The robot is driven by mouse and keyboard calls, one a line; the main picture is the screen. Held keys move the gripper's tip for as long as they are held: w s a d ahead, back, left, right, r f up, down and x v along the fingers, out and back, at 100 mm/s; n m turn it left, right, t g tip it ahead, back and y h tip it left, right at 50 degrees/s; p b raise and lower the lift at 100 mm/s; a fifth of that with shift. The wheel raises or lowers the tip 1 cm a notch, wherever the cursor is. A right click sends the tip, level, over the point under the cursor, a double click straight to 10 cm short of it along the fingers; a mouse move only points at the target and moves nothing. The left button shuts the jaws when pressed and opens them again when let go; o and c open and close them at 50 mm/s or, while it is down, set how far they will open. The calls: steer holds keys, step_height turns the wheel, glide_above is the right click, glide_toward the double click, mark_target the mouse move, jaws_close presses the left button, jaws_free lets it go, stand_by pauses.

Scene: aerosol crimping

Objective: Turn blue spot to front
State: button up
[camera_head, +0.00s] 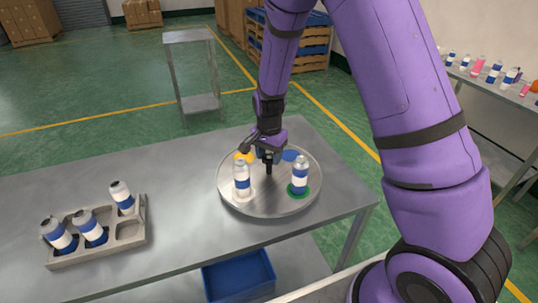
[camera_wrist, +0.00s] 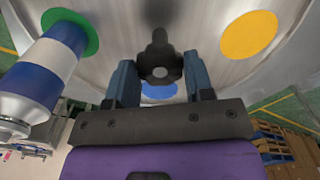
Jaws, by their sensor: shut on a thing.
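A round metal turntable (camera_head: 262,205) sits on the steel table. Its blue spot (camera_head: 291,155) is at the back right; it also shows in the wrist view (camera_wrist: 160,91), partly hidden by my gripper. A yellow spot (camera_head: 244,157) is at the back left, and it is large in the wrist view (camera_wrist: 249,36). A green spot (camera_head: 305,192) lies under a blue and white can (camera_head: 300,177) at the right. Another can (camera_head: 242,181) stands on a pale spot at the front left. My gripper (camera_wrist: 160,78) is shut on the dark centre knob (camera_wrist: 159,45) of the turntable.
A grey tray (camera_head: 130,236) with several tilted cans is at the table's left. A blue bin (camera_head: 240,278) is below the table's front. A side table (camera_head: 485,82) with bottles is at the far right. The table between tray and turntable is clear.

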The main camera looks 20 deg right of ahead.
steer(key=shift+m, duration=8.8)
steer(key=shift+w+m, duration=0.1)
steer(key=shift+m, duration=2.9)
steer(key=o, duration=1.3)
